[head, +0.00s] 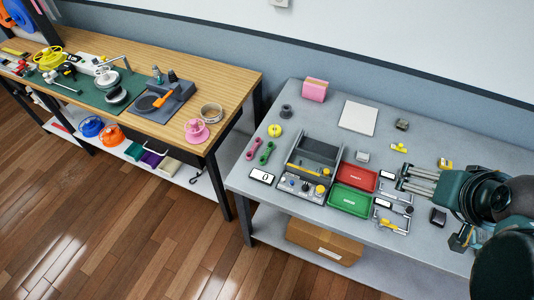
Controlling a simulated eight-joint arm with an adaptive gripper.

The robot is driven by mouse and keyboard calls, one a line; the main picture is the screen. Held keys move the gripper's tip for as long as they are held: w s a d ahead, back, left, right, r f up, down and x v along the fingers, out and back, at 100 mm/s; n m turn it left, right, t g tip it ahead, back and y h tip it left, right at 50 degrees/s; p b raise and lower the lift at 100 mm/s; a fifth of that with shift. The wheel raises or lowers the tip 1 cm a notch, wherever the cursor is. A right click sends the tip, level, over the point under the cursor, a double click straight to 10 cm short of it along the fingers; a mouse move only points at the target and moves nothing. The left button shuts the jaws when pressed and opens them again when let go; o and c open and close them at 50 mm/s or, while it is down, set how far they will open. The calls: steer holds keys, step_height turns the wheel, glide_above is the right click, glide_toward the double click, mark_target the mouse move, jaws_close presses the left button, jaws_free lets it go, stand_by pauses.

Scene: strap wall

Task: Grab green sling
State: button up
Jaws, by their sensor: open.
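No thing in the head view is clearly a green sling. A green folded bundle (134,151) lies on the lower shelf of the left bench, beside purple and beige bundles; it may be a sling, but it is too small to tell. A dark green piece (267,153) with rounded ends lies on the grey table, beside a similar pink one (253,148). My gripper (402,178) appears at the right over the grey table, pointing left. It is open, apart from both green things, with nothing visibly held.
The grey table (238,183) carries a grey organizer (316,150), a red tray (357,177), a green tray (349,199) and small items. Blue (91,126) and orange (110,134) coils lie on the wooden bench's lower shelf. A gap with open floor separates bench and table.

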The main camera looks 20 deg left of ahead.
steer(key=shift+w+a, duration=0.1)
steer(key=w+a+n+g+y, duration=0.15)
steer(key=w+a+n, duration=0.35)
steer(key=w+a, duration=0.5)
steer(key=n+g+h, duration=0.2)
steer(key=n+g, duration=0.4)
steer(key=n, duration=0.7)
glide_above(267, 152)
steer(key=shift+y, duration=0.25)
steer(key=f, duration=2.3)
steer(key=shift+w+d+b, duration=0.15)
steer(key=shift+w+b, duration=0.05)
steer(key=shift+b, duration=0.15)
steer(key=shift+s+a+f, duration=0.1)
steer(key=shift+a+f, duration=0.1)
steer(key=shift+f, duration=1.25)
